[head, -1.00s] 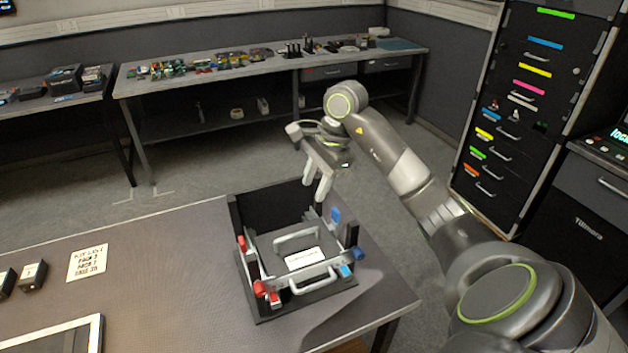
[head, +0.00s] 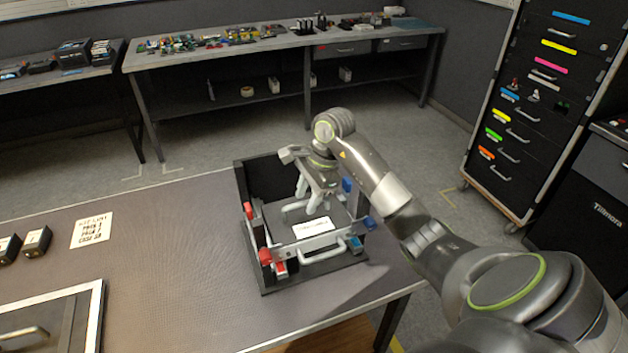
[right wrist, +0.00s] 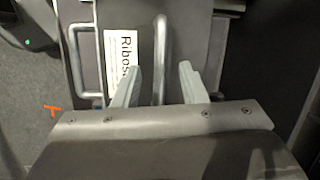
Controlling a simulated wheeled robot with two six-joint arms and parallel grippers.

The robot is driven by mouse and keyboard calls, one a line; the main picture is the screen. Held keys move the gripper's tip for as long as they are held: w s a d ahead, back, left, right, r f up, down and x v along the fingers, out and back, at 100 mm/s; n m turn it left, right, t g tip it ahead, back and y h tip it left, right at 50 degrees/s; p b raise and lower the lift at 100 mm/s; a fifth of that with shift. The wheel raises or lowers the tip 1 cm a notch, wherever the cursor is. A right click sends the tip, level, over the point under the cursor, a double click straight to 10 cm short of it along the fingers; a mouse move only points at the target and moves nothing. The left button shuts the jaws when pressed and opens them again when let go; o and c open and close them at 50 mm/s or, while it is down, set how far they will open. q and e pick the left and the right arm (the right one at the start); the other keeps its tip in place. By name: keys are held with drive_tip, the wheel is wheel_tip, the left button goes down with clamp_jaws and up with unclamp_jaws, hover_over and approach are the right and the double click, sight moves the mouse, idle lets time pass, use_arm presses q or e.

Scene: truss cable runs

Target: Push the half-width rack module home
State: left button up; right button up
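The rack (head: 250,185) is a dark open frame on the table, with red levers (head: 265,256) on its left and blue levers (head: 347,185) on its right. Inside sits a grey module with a white label (head: 313,228) and a bar handle (head: 292,211). A second bar handle (head: 308,254) crosses the rack's near side. My right gripper (head: 313,204) is low over the far handle. In the right wrist view its fingers (right wrist: 158,72) are apart, one on each side of the bar handle (right wrist: 161,50); contact is unclear. My left gripper is out of view.
A printed card (head: 92,231), small black boxes (head: 36,241) and a framed panel with a handle (head: 55,325) lie on the table's left. The table between them and the rack is clear. A drawer cabinet (head: 535,110) stands at the right.

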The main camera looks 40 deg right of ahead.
drive_tip(key=shift+x, duration=1.3)
clamp_jaws()
drive_tip(key=shift+o, duration=0.2)
unclamp_jaws()
drive_tip(key=v, duration=0.6)
drive_tip(key=shift+d+r+b, duration=0.15)
drive_tip(key=shift+r+b, duration=0.2)
drive_tip(key=shift+b, duration=0.05)
drive_tip(key=p+v, duration=0.6)
drive_tip(key=v, duration=0.4)
drive_tip(key=shift+s+r, duration=0.2)
drive_tip(key=shift+r, duration=0.15)
